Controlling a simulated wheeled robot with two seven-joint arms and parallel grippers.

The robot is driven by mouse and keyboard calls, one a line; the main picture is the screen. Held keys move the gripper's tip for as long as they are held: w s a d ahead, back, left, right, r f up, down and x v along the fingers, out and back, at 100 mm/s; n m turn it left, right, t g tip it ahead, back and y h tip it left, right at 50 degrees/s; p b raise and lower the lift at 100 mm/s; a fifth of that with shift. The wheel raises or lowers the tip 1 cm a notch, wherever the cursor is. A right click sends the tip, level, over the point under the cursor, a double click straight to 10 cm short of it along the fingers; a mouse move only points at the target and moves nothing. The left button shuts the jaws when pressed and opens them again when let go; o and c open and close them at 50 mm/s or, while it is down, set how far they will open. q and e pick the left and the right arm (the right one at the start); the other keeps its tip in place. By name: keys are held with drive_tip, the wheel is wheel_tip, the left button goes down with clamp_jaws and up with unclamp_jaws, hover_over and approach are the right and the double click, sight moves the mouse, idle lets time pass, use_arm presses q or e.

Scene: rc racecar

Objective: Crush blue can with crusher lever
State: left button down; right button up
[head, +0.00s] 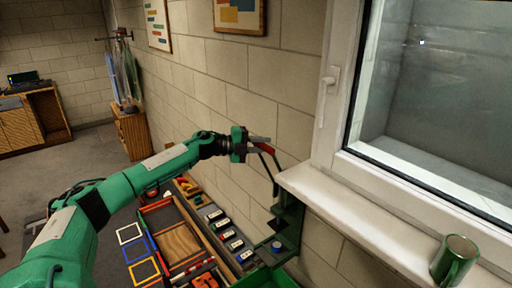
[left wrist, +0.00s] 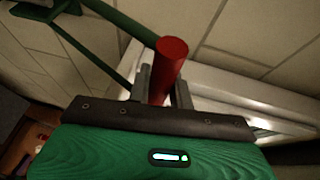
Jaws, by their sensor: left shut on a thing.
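The can crusher (head: 290,222), dark green, stands against the wall beside the window sill. A small blue round top (head: 276,246), seemingly the blue can, shows low in it; the rest of it is hidden. The crusher lever's dark bars (head: 275,178) rise above the crusher to a red grip (head: 265,148). My left gripper (head: 259,144) is shut on this red grip, high beside the wall. In the left wrist view the red grip (left wrist: 170,62) stands between my two fingers, with green lever bars behind it. My right gripper is out of view.
The white window sill (head: 350,218) juts out just right of the lever, with a green mug (head: 455,260) on it. Below my left arm lies a bench with trays, coloured square frames (head: 138,250) and several small boxes (head: 228,236). Open floor lies at left.

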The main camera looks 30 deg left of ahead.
use_arm(q)
drive_tip(key=shift+w+d+r, duration=0.1)
drive_tip(key=shift+w+r, duration=0.15)
drive_tip(key=shift+w, duration=0.05)
idle(0.4)
drive_tip(key=c, duration=1.3)
unclamp_jaws()
drive_tip(key=shift+o, duration=0.2)
drive_tip(key=shift+f, duration=0.1)
drive_tip(key=shift+s, duration=0.15)
drive_tip(key=b+v, duration=0.7)
drive_tip(key=v, duration=0.6)
drive_tip(key=shift+s+r, duration=0.2)
drive_tip(key=shift+r, duration=0.1)
